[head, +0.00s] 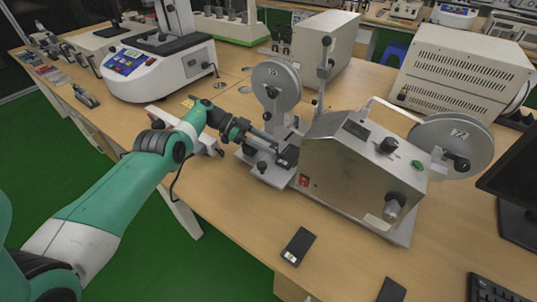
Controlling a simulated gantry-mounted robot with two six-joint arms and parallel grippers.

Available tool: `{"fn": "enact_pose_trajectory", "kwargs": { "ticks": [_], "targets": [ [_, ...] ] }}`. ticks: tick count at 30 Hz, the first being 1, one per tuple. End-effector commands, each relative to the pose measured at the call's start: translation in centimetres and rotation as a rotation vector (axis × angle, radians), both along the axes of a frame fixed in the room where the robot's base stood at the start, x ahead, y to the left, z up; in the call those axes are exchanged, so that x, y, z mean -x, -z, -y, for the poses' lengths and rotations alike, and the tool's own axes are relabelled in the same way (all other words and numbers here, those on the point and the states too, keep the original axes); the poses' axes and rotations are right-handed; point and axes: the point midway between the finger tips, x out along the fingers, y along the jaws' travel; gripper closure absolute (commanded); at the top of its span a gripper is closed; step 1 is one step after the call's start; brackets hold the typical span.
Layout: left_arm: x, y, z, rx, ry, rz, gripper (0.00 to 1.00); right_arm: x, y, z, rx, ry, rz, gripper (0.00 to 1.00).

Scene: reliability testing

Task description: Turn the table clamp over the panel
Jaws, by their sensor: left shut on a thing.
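The test machine (350,165) is a silver box with a sloped front, standing on the wooden bench. A small metal clamp assembly (263,167) is at its left side, below a grey disc (276,85). My left gripper (284,153) reaches in from the left and is shut on a dark part of this assembly, which looks like the table clamp. The fingers hide much of it, so its exact tilt is hard to tell. No separate panel can be told apart there. My right gripper is not in view.
A second disc (451,145) is at the machine's right. A white-and-blue instrument (160,68) stands at the back left, and a beige cabinet (466,78) at the back right. A black phone-like object (299,246) lies on clear bench in front.

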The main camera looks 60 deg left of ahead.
Motion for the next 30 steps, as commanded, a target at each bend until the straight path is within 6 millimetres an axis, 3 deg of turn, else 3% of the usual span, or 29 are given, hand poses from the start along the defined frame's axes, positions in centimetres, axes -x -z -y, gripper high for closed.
{"fn": "enact_pose_trajectory", "kwargs": {
  "ticks": [14,15,19,30],
  "targets": [
    [0.04,0.03,0.06,-0.002,0.01,-0.004,1.0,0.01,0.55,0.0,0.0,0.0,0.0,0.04],
    [0.03,0.03,0.07,-0.002,0.01,-0.004,0.57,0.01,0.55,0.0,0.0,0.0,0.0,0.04],
    [0.04,0.03,0.06,-0.001,0.01,-0.003,0.34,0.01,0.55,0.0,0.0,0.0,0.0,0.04],
    [0.03,-0.52,0.04,-0.001,0.009,-0.003,0.31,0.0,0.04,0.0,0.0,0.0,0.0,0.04]
  ]
}}
